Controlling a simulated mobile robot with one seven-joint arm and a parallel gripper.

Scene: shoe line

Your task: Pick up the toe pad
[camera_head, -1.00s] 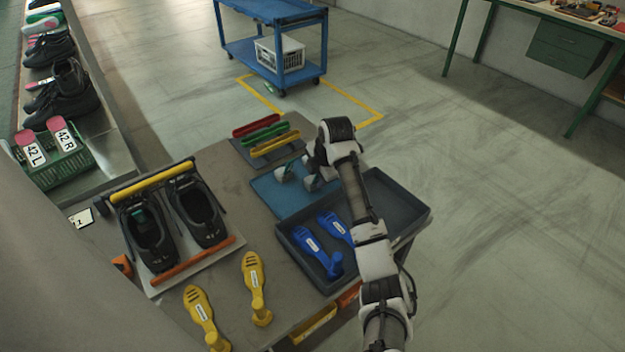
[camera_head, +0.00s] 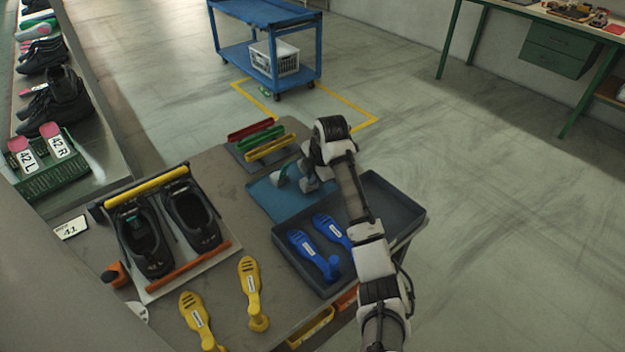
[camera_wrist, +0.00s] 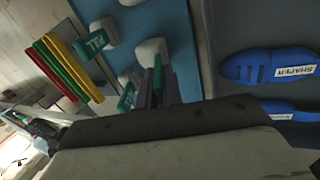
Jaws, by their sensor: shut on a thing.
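Several pale grey toe pads with green tabs sit on a blue mat (camera_head: 268,205), which also shows in the wrist view (camera_wrist: 185,25). In the head view my gripper (camera_head: 312,180) is over the mat and partly hidden by my own arm. In the wrist view my gripper (camera_wrist: 157,82) is shut on one toe pad (camera_wrist: 150,50) by its green tab. Whether this pad touches the mat is unclear. Another toe pad (camera_wrist: 104,30) with a lettered green tab stands to its left, and a third (camera_wrist: 128,78) is close beside the fingers.
A dark tray (camera_head: 405,213) with two blue shoe forms (camera_head: 312,250) adjoins the mat. Red, green and yellow bars (camera_head: 262,140) lie behind it. Two black shoes (camera_head: 190,220) stand in a fixture at left, with yellow forms (camera_head: 250,290) in front.

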